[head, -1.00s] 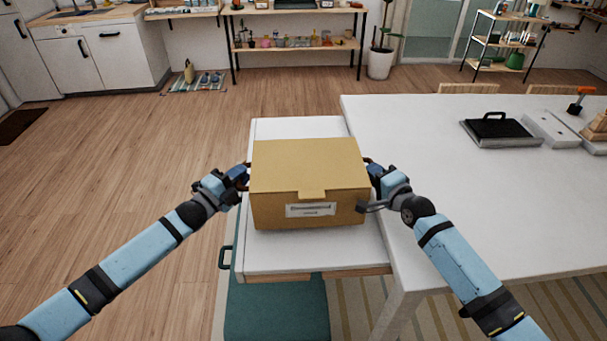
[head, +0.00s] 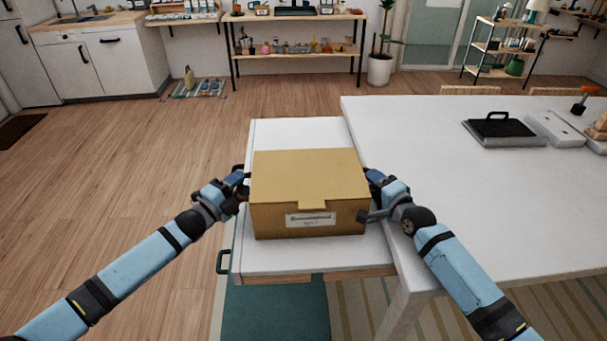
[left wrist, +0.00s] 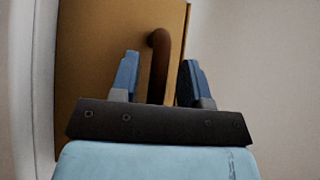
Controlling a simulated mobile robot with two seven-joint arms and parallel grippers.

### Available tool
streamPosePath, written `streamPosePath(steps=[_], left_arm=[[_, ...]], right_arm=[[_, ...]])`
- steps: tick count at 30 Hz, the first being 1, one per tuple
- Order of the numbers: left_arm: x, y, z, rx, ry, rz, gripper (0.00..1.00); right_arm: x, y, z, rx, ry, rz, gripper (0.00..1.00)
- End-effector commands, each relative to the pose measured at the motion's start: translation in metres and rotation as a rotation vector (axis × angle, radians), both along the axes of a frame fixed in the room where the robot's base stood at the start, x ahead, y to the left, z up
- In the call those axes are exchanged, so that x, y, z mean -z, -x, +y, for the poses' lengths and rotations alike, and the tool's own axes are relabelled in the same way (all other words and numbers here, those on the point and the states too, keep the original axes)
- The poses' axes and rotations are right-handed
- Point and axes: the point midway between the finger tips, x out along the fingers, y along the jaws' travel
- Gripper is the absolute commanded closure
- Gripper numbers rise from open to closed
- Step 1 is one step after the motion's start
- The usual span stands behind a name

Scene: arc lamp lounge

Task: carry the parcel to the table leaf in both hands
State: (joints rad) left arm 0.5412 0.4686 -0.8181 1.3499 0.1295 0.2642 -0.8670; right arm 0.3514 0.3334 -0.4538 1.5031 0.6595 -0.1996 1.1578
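The parcel (head: 309,180) is a closed tan cardboard box with a front flap and white label. It is level over the white table leaf (head: 296,133) and appears to rest on it. My left gripper (head: 240,184) is at its left side, my right gripper (head: 372,198) at its right side. In the left wrist view, the left gripper's blue fingers (left wrist: 159,78) stand apart on either side of a brown handle (left wrist: 161,50), with gaps showing beside it. The box wall (left wrist: 85,60) is behind. The right handle and right fingertips are mostly hidden.
The large white table (head: 440,190) adjoins the leaf on the right. A black-handled tray (head: 500,127) and a white box (head: 548,127) are on its far part. A teal panel (head: 275,310) shows below the leaf. Open wood floor is at left.

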Motion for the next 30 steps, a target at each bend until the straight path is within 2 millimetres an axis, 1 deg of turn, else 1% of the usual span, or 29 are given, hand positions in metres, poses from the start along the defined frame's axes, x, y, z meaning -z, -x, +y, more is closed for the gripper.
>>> streamPosePath(steps=[5,8,11,18,21,25,30], left_arm=[[0.0,0.001,0.0,0.001,0.0,0.0,0.58],[0.002,0.007,0.005,0.0,-0.001,0.002,0.58],[0.004,0.018,0.015,0.0,-0.001,0.001,0.58],[0.011,0.058,0.049,0.0,-0.002,0.002,0.58],[0.012,0.072,0.061,0.0,-0.002,0.001,0.58],[0.014,0.084,0.072,0.0,0.0,0.001,0.58],[0.014,0.091,0.077,0.0,0.001,-0.001,0.58]], right_arm=[[0.0,0.0,0.001,-0.001,-0.001,0.001,0.56],[0.0,0.0,0.001,-0.001,-0.002,0.001,0.56],[0.0,0.0,0.001,-0.001,-0.002,0.0,0.56],[0.0,0.0,0.001,-0.002,-0.002,0.0,0.56],[0.0,0.0,0.001,-0.002,-0.002,0.0,0.56],[0.0,0.0,0.001,-0.002,-0.002,0.0,0.56],[0.0,0.004,-0.001,-0.001,-0.002,0.001,0.56]])
